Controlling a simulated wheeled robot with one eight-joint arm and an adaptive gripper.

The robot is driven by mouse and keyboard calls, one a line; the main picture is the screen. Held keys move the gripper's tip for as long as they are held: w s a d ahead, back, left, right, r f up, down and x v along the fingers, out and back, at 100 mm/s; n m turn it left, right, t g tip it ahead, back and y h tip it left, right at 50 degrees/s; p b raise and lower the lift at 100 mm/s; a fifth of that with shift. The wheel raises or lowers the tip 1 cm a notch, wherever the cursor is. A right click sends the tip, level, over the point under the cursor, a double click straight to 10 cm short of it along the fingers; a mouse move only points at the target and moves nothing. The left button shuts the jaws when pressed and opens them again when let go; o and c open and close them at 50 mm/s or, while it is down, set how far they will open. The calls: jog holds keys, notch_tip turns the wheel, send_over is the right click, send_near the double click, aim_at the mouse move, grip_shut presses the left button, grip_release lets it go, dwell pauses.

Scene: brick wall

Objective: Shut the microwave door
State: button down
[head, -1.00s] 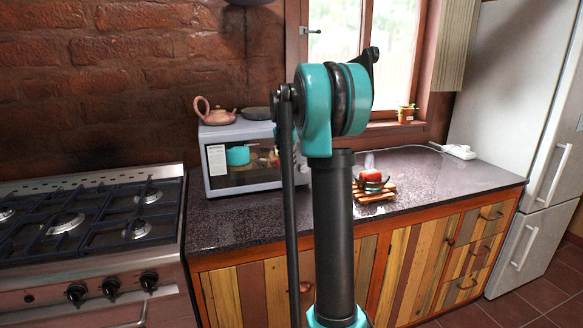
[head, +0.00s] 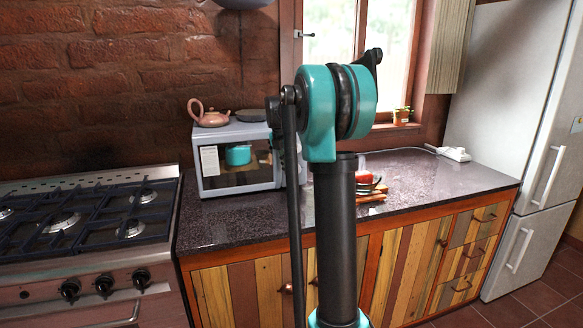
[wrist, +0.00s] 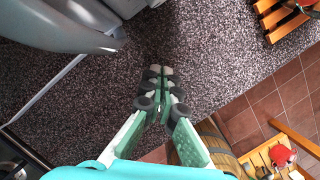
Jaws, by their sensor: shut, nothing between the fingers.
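The grey microwave (head: 288,178) stands on the dark counter against the brick wall in the head view. Its dark glass front mirrors my teal arm, and my arm covers its right side. The front looks flush or nearly so; I cannot tell whether the door is fully shut. In the wrist view, a grey curved part, apparently of the microwave (wrist: 60,22), fills the upper left. My gripper (wrist: 161,70) is shut and empty over the speckled counter, to the right of that part. Contact with it is not visible. My arm hides the gripper in the head view.
A pink teapot (head: 209,118) and a dark dish (head: 250,115) sit on the microwave. A gas stove (head: 75,290) is at left. A wooden rack (head: 371,197) with a red item stands right of my arm.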

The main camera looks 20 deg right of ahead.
jog(key=s+d+v, duration=0.1)
jog(key=d+v, duration=0.1)
jog(key=v, duration=0.8)
jog(key=s+a+f+m, duration=0.2)
jog(key=s+f+m, duration=0.2)
jog(key=s+f, duration=0.1)
jog(key=s+a+f+m+t, duration=0.1)
jog(key=s+a+f+m, duration=0.1)
jog(key=s+f+m, duration=0.3)
jog(key=s+a+f+m+y, duration=0.1)
jog(key=s+a+f+m, duration=0.1)
jog(key=s+f+m, duration=0.2)
jog(key=shift+s+a+f+m, duration=0.1)
jog(key=shift+s+f+m, duration=0.15)
jog(key=shift+f, duration=0.45)
jog(key=shift+s+a+f+m, duration=0.15)
jog(key=shift+s+f, duration=0.1)
jog(key=shift+f, duration=0.4)
jog(key=s+a+f+m, duration=0.2)
jog(key=s+f+m, duration=0.4)
jog(key=s, duration=0.3)
jog(key=s+a+f+m+t+y, duration=0.1)
jog(key=s+f+m, duration=0.5)
jog(key=s+f, duration=0.3)
jog(key=shift+s+a+m, duration=0.2)
jog(key=shift+a+m, duration=0.1)
jog(key=shift+a, duration=0.1)
jog(key=shift+r, duration=0.1)
